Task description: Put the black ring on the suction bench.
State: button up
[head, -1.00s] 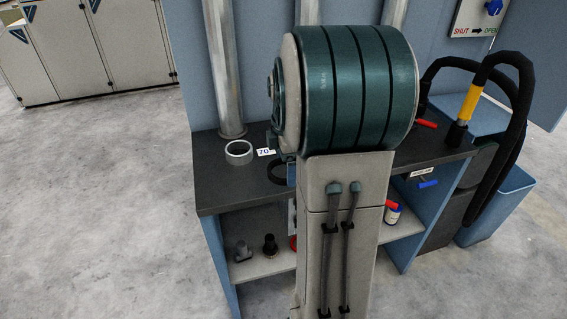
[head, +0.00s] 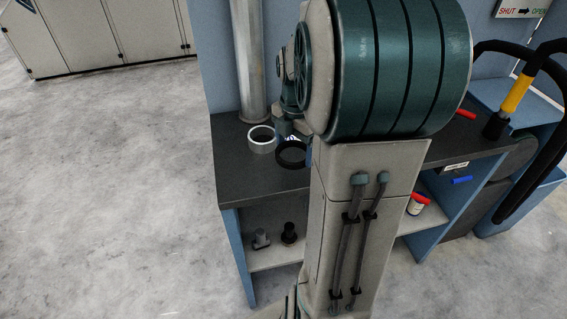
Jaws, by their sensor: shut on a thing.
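The black ring (head: 292,155) shows just left of my arm's pale column, over the dark top of the suction bench (head: 250,184). It lies to the right of and slightly nearer than a pale grey ring (head: 262,139), which sits at the foot of a metal pipe. My gripper (head: 309,152) is almost wholly hidden behind my arm, at the right side of the black ring, and is shut on it. I cannot tell whether the ring's underside touches the bench top.
The metal pipe (head: 250,65) rises behind the pale ring. Dark fittings (head: 288,232) and a red-lidded tub (head: 416,204) stand on the shelf below. A black hose with a yellow sleeve (head: 517,92) is at the right. The bench's front left top is clear, as is the floor at left.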

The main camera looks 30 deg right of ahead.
aim_at(281, 174)
jog(key=a+f, duration=0.1)
jog(key=w+a+f, duration=0.1)
jog(key=a, duration=0.1)
jog(key=shift+w, duration=0.2)
jog(key=shift+f, duration=2.05)
jog(key=o, duration=0.9)
jog(key=shift+f, duration=0.15)
jog(key=shift+o, duration=0.2)
